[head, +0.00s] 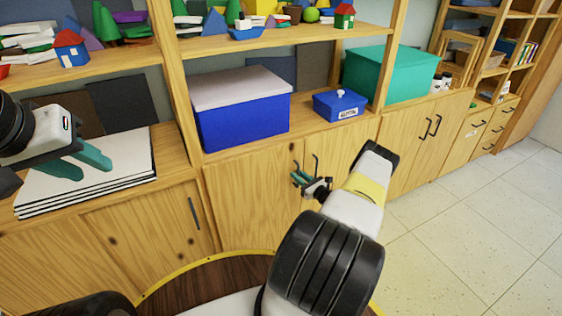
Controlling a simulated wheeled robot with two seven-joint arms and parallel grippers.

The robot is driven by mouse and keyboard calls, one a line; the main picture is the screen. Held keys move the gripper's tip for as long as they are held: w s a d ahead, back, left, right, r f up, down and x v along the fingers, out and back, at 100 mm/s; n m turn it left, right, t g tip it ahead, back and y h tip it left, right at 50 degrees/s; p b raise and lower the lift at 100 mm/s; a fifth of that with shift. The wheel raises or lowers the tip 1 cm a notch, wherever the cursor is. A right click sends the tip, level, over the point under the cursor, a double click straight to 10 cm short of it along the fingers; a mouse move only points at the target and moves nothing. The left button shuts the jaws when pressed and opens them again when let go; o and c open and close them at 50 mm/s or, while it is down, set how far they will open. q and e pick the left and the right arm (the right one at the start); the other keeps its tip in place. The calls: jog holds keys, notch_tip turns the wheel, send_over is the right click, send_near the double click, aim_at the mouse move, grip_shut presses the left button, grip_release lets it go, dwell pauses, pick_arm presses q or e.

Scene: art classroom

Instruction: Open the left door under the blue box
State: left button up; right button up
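The blue box (243,121) with a pale grey lid stands on the cabinet top at the centre. Below it is the left wooden door (248,207), which looks closed. Its dark upright handle (296,164) is near its right edge, beside the handle (315,163) of the neighbouring door. My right gripper (300,178) is at the left door's handle, its teal fingers overlapping the handle's lower part in the picture. Whether they grip it is too small to tell. My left gripper (77,161) is open and empty above a stack of large white sheets (90,178).
A smaller blue lidded box (339,105) and a teal box (390,73) stand to the right on the cabinet top. Another door with a handle (194,212) is at the lower left. Shelves with toy blocks are above. Tiled floor (450,235) at the right is clear.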

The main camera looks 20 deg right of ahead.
grip_shut()
dwell(1.4)
